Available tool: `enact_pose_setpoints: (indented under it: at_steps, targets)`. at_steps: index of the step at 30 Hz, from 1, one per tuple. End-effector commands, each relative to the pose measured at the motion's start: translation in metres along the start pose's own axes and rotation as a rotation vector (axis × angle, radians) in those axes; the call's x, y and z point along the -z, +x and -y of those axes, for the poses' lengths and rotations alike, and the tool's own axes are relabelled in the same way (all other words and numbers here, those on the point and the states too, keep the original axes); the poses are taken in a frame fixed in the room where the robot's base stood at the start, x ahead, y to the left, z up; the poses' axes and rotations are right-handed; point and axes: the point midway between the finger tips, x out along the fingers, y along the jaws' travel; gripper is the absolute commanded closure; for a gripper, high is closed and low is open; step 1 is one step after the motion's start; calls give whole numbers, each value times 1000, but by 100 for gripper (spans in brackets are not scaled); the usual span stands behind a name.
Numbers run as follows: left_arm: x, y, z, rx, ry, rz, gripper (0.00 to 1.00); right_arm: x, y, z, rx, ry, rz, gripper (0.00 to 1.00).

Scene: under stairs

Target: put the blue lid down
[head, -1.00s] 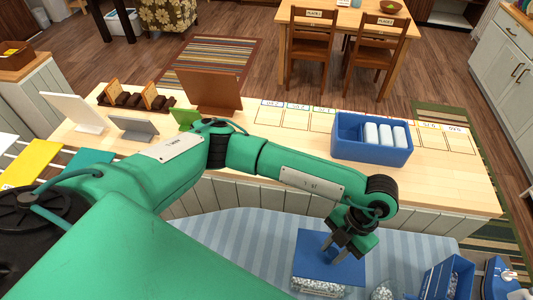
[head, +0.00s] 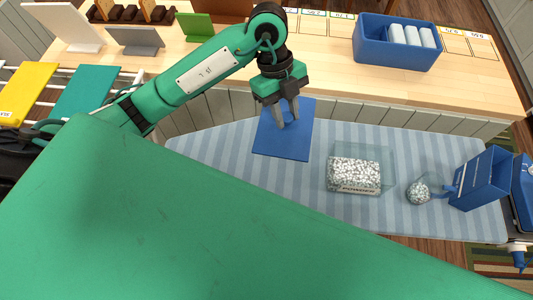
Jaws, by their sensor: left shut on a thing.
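The blue lid (head: 284,140) is a flat blue square in the head view, over the far edge of the striped board, left of the clear box. My left gripper (head: 286,118) is shut on the blue lid near its middle, fingers pointing down. I cannot tell whether the lid touches the striped surface or hangs above it. The clear box (head: 354,175) has an open top and holds many small white pellets.
The striped ironing-board-like surface (head: 225,150) has free room left of the box. A round pellet-filled thing (head: 418,193) and a blue open container (head: 482,180) stand at right. A blue bin (head: 398,42) with white rolls is on the wooden counter (head: 335,70) behind.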

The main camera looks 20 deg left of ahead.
Motion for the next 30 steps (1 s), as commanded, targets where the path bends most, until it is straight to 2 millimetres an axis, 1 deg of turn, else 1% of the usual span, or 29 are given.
enact_pose_setpoints:
  at_steps: [1,5,8,14,18,21,24,30]
  targets:
    - [-4,0,-2,11,-24,0,100,0,3,-1,-1,0,0,64]
    - [-10,5,-4,21,-58,-4,100,0,0,-3,-3,-1,0,64]
    - [-16,22,-5,19,-63,-4,100,1,-5,-6,-6,-2,-1,64]
    - [-37,71,-5,17,-62,-4,100,5,-20,-12,-12,-2,-5,64]
    - [-51,106,-5,16,-60,-2,100,6,-30,-12,-13,-2,-4,64]
    - [-59,125,-4,20,-59,-2,100,5,-35,-12,-12,-2,-3,64]
    - [-65,138,-4,22,-58,-2,100,5,-38,-10,-10,-1,-3,64]
    - [-71,156,-4,20,-57,-2,100,6,-43,-4,-3,1,-4,64]
